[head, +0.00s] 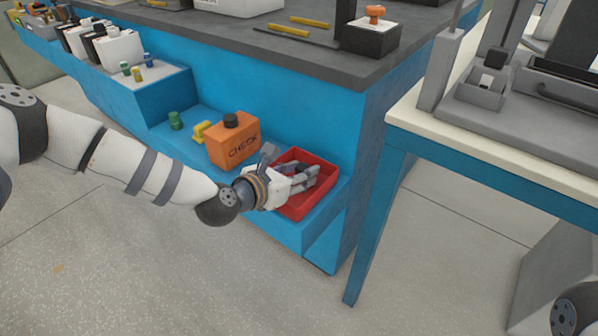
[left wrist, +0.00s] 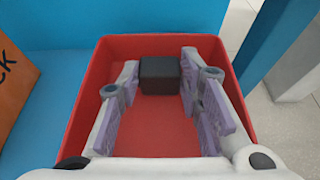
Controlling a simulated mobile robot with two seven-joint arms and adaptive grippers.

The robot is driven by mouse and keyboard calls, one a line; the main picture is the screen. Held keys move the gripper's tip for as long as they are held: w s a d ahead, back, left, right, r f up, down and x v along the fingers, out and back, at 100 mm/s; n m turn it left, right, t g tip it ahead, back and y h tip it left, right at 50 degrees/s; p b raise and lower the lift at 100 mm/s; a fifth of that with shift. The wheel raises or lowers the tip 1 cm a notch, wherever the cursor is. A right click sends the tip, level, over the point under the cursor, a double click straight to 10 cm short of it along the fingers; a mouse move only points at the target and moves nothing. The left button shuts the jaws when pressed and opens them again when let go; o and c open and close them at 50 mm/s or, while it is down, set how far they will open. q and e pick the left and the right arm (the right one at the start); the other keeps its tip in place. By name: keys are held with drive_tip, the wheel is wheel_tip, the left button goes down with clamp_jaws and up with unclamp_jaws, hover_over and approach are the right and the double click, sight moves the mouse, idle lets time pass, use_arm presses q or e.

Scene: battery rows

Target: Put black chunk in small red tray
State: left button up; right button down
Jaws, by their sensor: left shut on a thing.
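The small red tray (head: 322,205) sits on the low blue ledge, and its walls also show in the left wrist view (left wrist: 232,88). My left gripper (head: 312,175) reaches over the tray from the left. In the left wrist view the black chunk (left wrist: 160,76) is a small dark block between the fingertips of my left gripper (left wrist: 160,70), near the tray's far wall. The fingers are shut on it. I cannot tell whether the chunk touches the tray floor. In the head view the fingers hide the chunk. My right gripper is out of view.
An orange box marked CHECK (head: 234,143) stands close to the left of the tray. Yellow (head: 201,132) and green (head: 175,121) pieces lie farther left on the ledge. The blue bench wall (head: 290,110) rises behind, and a white-topped table (head: 500,150) stands to the right.

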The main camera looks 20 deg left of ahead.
use_arm(q)
drive_tip(key=shift+f, duration=0.25)
drive_tip(key=o, duration=0.9)
drive_tip(key=shift+r, duration=0.15)
drive_tip(key=shift+o, duration=0.2)
